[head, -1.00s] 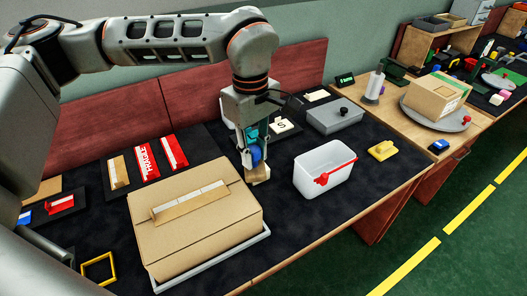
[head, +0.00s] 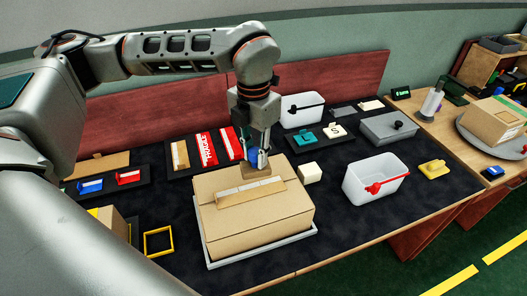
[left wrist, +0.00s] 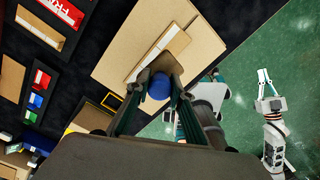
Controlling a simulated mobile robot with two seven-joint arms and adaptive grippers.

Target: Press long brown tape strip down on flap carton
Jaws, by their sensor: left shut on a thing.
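The flap carton (head: 255,228) is a closed brown box on a grey tray. The long brown tape strip (head: 250,193), with pale patches, lies across its top. My left gripper (head: 258,155) is shut on a pressing tool with a blue knob (head: 253,156) and a tan block base (head: 257,171). It is at the carton's far side, just behind the strip; I cannot tell whether the base touches anything. The left wrist view shows the blue knob (left wrist: 159,86) between the fingers and the strip (left wrist: 158,54) beyond it. My right gripper (left wrist: 266,90) appears there, at the right; its jaw state is unclear.
A white cube (head: 311,173) stands right of the carton. A white bin with a red handle (head: 375,184) is farther right. Trays with red and tan strips (head: 206,150) lie behind left. A yellow frame (head: 158,242) lies at front left.

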